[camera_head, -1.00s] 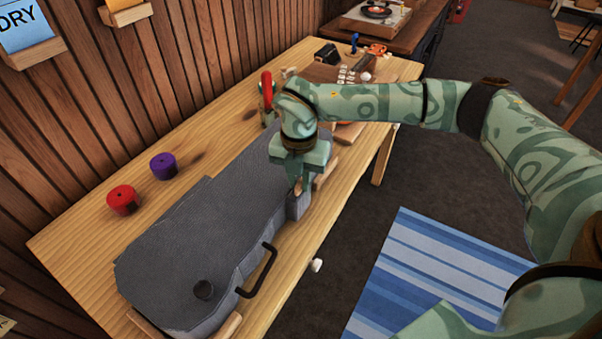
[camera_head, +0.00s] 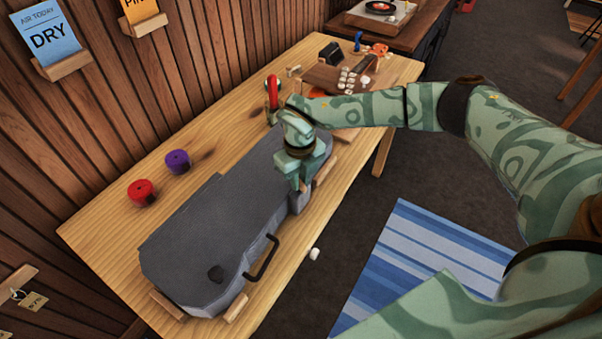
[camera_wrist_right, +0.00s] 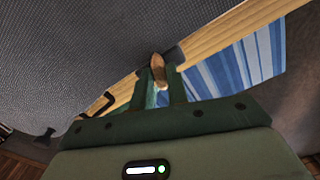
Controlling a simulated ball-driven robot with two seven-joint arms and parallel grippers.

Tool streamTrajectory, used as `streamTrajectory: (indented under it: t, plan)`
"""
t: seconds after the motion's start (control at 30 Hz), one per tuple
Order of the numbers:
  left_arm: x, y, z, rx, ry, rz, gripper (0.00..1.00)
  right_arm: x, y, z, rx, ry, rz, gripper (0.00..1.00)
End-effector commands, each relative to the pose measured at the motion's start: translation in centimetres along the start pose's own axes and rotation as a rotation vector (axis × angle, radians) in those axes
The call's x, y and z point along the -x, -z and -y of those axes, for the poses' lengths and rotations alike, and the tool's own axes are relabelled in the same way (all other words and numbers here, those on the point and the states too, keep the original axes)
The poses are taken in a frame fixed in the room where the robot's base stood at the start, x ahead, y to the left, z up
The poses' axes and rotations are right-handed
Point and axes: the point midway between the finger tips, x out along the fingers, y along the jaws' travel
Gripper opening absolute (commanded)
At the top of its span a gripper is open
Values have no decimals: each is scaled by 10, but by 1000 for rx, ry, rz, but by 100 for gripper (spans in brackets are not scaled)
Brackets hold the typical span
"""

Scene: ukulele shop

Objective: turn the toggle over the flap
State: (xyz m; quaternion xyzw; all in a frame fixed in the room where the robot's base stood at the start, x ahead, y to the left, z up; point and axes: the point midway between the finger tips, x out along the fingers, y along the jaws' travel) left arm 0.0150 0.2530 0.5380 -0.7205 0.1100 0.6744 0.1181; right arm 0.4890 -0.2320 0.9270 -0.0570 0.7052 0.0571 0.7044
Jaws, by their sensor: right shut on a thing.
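A closed grey case (camera_head: 205,235) lies along the wooden table, and it fills the upper left of the right wrist view (camera_wrist_right: 70,60). My right gripper (camera_head: 302,184) points down at the case's right edge, near its narrow far end. In the right wrist view a small tan wooden toggle (camera_wrist_right: 157,66) sits between the fingertips (camera_wrist_right: 160,82), and the gripper is shut on it. A dark grey tab, seemingly the flap (camera_wrist_right: 175,56), shows just right of the toggle. Whether the toggle lies across it I cannot tell. My left gripper is out of view.
A black handle (camera_head: 263,258) sticks out from the case's near right side. Red (camera_head: 141,192) and purple (camera_head: 177,161) round items stand on the table (camera_head: 110,240) left of the case. Small goods crowd the far end. A blue striped rug (camera_head: 430,260) lies on the floor.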

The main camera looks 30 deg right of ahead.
Motion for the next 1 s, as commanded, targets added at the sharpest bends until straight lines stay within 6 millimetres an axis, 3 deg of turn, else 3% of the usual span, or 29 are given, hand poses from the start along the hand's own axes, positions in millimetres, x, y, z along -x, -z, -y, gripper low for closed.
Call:
streamTrajectory:
  t: [0.5,1.0]
  plan:
    - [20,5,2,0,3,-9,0,2,-1,0,328,0,3,0]
    - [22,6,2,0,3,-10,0,1,-1,0,386,1,4,0]
